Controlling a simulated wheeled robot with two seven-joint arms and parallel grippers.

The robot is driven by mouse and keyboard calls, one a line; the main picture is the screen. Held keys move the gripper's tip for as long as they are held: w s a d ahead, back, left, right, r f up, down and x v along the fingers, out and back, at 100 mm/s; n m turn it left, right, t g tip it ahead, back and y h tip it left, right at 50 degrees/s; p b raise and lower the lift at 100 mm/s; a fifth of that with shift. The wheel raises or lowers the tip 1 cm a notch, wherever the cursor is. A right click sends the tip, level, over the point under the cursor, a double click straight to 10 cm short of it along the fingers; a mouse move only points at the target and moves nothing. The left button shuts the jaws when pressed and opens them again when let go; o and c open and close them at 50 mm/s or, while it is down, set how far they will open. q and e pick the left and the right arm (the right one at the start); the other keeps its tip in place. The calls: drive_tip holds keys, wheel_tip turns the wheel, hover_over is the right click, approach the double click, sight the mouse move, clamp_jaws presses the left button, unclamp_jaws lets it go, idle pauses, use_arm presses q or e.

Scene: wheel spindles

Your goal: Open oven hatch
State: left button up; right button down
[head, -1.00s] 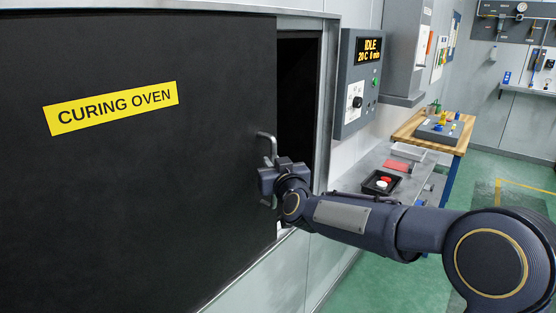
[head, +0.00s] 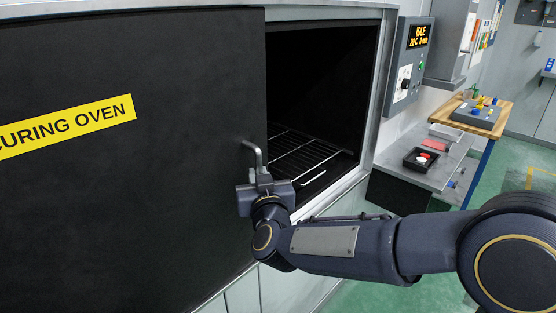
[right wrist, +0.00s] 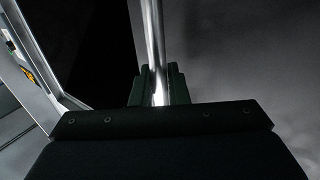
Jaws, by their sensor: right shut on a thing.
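The black oven hatch (head: 130,190), with a yellow "CURING OVEN" label (head: 70,125), covers the left part of the oven opening. It stands partly open, with a wide gap at its right edge. My right gripper (head: 261,180) is shut on the metal bar handle (head: 254,155) near that edge. In the right wrist view the handle (right wrist: 153,45) runs upright between the fingers of the right gripper (right wrist: 158,88). The dark oven interior (head: 325,90) shows through the gap, with a wire rack (head: 300,155) inside. My left gripper is out of view.
A control panel (head: 408,65) reading IDLE hangs right of the opening. A grey bench (head: 425,175) with a black tray (head: 421,160) and a wooden-topped table (head: 500,118) stand further right. Green floor (head: 390,295) lies clear below my right arm.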

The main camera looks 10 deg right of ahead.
drive_tip(key=shift+s+a+p, duration=0.15)
drive_tip(key=shift+s+a, duration=0.45)
drive_tip(key=shift+a, duration=0.2)
drive_tip(key=shift+s+a+p, duration=0.15)
drive_tip(key=shift+s+a, duration=0.45)
drive_tip(key=shift+a, duration=0.2)
drive_tip(key=c, duration=1.5)
unclamp_jaws()
drive_tip(key=shift+s+a, duration=0.1)
drive_tip(key=s, duration=0.2)
drive_tip(key=s+b, duration=0.1)
drive_tip(key=s, duration=0.4)
drive_tip(key=shift+s+d, duration=0.35)
drive_tip(key=shift+s, duration=0.05)
